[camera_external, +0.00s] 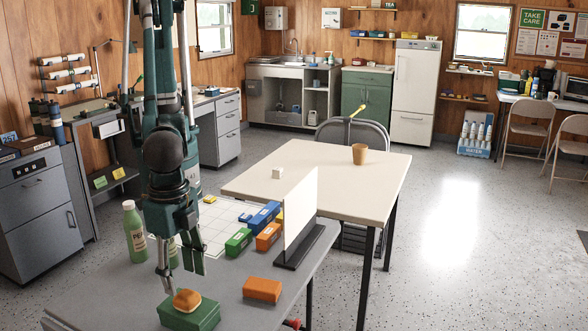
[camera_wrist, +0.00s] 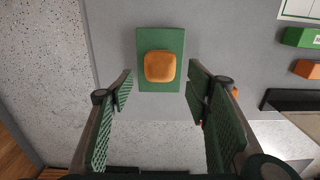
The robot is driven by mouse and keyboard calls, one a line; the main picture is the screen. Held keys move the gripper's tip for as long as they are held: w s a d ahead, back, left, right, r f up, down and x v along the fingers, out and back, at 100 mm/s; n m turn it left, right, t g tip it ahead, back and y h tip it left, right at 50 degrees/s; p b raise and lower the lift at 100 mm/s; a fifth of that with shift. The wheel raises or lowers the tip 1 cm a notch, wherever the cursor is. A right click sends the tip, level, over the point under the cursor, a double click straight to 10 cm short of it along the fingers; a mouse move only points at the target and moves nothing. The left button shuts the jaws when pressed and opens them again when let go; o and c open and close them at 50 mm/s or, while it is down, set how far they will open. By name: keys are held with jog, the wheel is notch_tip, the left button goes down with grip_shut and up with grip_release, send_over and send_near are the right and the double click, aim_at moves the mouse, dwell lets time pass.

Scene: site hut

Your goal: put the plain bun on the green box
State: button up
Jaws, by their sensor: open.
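The plain bun (camera_external: 187,301), golden brown and rounded, rests on top of the green box (camera_external: 190,317) at the front of the grey table. In the wrist view the bun (camera_wrist: 160,66) sits near the middle of the green box (camera_wrist: 160,36), with green showing all round it. My gripper (camera_external: 181,270) is open and points down at the bun. In the wrist view the jaws (camera_wrist: 160,86) are spread wide, one on each side, with a clear gap between each and the bun. Nothing is held.
An orange box (camera_external: 262,289) lies to the right of the green box. Behind it are a smaller green box (camera_external: 238,242), other coloured boxes and a white upright panel (camera_external: 299,215) on a black stand. A green bottle (camera_external: 134,231) stands left of my arm.

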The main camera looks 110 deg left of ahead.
aim_at(186, 292)
jog(key=shift+r, duration=2.95)
jog(key=shift+a, duration=0.1)
